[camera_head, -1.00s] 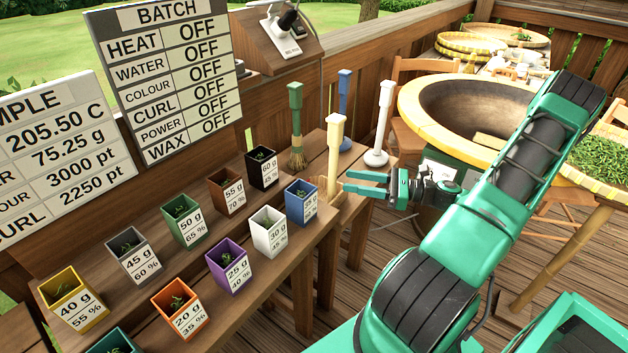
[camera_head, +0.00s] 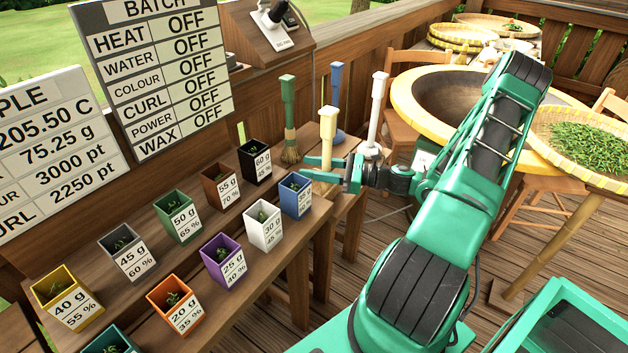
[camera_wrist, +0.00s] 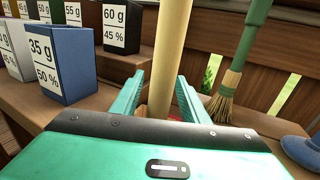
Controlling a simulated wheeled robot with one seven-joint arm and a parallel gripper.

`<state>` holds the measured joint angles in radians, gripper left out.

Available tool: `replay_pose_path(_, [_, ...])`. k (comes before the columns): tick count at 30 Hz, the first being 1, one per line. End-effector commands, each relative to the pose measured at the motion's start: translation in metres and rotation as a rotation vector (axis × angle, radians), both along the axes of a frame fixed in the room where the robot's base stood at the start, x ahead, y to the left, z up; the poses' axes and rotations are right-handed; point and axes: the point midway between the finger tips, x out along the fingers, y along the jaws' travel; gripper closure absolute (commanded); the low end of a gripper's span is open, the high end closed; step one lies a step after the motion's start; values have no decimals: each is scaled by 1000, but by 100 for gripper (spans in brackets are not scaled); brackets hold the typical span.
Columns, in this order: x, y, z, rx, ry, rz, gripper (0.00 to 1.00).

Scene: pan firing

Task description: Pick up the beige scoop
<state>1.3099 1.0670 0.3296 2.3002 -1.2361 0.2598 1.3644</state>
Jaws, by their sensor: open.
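The beige scoop (camera_head: 327,135) stands upright on the small wooden bench, its pale handle pointing up. In the wrist view its handle (camera_wrist: 169,55) rises between the two green fingers. My gripper (camera_head: 322,168) reaches in from the right at the scoop's lower part, below the thick handle top. In the wrist view my gripper (camera_wrist: 158,98) is open, with a finger on each side of the handle and gaps showing. The scoop's lower end is mostly hidden behind my fingers and gripper body.
A green brush (camera_head: 289,115) stands behind the scoop, with a blue tool (camera_head: 337,100) and a white tool (camera_head: 376,110) nearby. A blue sample box (camera_head: 296,195) sits close on the left. A large wok (camera_head: 470,100) stands to the right.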

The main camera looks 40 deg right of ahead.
Motion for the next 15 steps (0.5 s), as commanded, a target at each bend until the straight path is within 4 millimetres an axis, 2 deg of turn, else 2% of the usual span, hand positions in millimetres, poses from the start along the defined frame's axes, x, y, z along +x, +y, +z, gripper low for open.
replay_pose_path(7, [1, 1, 0, 0, 0, -1, 59])
replay_pose_path(12, [1, 1, 0, 0, 0, -1, 100])
replay_pose_path(15, [1, 1, 0, 0, 0, -1, 100])
